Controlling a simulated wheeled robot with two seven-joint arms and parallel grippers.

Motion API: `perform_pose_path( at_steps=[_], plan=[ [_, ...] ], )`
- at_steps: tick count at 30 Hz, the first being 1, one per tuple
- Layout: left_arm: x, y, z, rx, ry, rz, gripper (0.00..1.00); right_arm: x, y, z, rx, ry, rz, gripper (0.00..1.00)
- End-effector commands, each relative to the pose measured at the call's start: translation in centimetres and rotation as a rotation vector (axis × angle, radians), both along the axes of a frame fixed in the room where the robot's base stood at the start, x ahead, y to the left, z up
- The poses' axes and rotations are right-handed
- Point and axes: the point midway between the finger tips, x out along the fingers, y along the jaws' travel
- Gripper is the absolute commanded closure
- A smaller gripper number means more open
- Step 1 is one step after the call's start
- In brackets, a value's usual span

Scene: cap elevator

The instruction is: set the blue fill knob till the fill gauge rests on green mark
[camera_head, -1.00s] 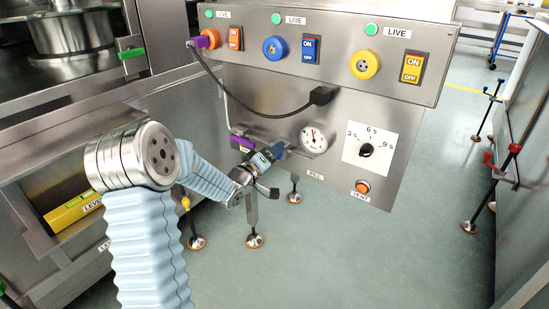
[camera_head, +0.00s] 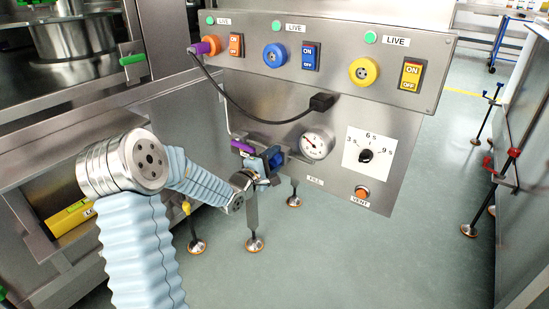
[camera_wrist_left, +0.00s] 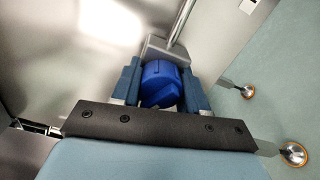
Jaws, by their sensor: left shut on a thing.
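The blue fill knob (camera_head: 277,156) sits on a pipe fitting under the machine panel, left of the round fill gauge (camera_head: 317,145). My left gripper (camera_head: 267,161) is at the knob and partly hides it. In the left wrist view, the blue knob (camera_wrist_left: 160,74) lies between the two fingers of my left gripper (camera_wrist_left: 162,92), which is shut on it. The gauge has a white face; its needle and green mark are too small to read surely. The FILL label (camera_head: 315,181) is below. My right gripper is not in view.
A timer dial (camera_head: 366,156) and an orange VENT button (camera_head: 362,192) are right of the gauge. A black cable (camera_head: 255,118) hangs above the knob from a purple plug (camera_head: 207,45). A purple handle (camera_head: 243,146) is close on the left. Open floor lies below.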

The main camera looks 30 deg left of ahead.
Motion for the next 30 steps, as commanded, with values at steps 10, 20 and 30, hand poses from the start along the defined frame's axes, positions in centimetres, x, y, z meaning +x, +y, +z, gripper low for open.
perform_pose_path(
  at_steps=[10, 20, 30],
  plan=[
    [-0.04, 0.28, -0.08, -0.058, 0.006, 0.006, 0.87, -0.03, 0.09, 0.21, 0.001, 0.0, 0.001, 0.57],
    [-0.05, 0.3, -0.1, -0.059, 0.006, 0.007, 0.87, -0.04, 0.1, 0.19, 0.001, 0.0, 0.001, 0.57],
    [-0.02, 0.13, -0.06, -0.058, 0.005, 0.003, 0.31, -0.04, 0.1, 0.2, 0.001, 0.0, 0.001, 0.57]
  ],
)
